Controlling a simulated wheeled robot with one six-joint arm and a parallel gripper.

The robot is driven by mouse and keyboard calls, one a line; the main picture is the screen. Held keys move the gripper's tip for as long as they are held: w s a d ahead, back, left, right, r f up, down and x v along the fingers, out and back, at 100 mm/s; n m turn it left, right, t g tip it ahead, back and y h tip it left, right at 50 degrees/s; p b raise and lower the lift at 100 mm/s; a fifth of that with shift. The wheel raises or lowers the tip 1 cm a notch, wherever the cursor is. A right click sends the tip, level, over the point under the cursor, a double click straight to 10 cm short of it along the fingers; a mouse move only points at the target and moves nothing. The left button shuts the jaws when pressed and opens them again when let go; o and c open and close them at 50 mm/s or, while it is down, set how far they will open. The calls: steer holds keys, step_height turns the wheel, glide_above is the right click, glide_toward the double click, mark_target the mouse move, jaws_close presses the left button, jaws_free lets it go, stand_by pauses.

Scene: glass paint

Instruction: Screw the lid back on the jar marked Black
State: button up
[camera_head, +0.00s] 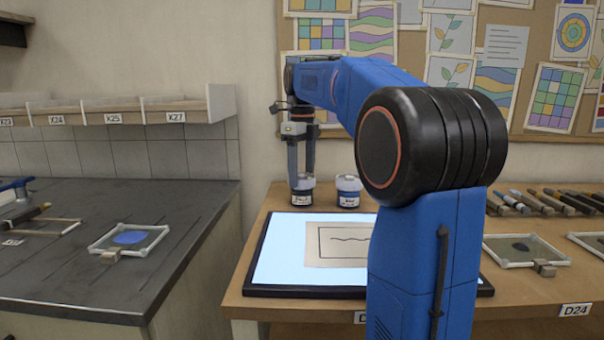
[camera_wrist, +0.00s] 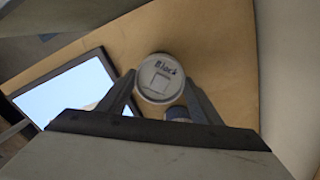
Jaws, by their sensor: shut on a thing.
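The jar marked Black (camera_head: 302,198) stands upright on the wooden table behind the light panel, with a pale label on its dark blue body. Its pale round lid (camera_wrist: 160,70), with "Black" written on top, shows between my fingertips in the wrist view. My gripper (camera_head: 302,177) points straight down over this jar and is shut on the lid, a finger on each side. The lid sits at the jar's top; I cannot tell whether it is threaded on. The fingers partly hide the lid in the head view.
A second similar jar (camera_head: 348,190) stands close on the right. The lit panel (camera_head: 280,255) with a paper drawing (camera_head: 335,240) lies in front. Pens and framed glass pieces (camera_head: 525,248) lie to the right. A dark counter (camera_head: 100,265) is at left, the wall behind.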

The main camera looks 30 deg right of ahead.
steer(key=m, duration=0.5)
steer(key=shift+m, duration=0.3)
steer(key=o, duration=1.4)
steer(key=shift+r, duration=0.1)
steer(key=shift+r, duration=2.9)
steer(key=shift+s, duration=0.1)
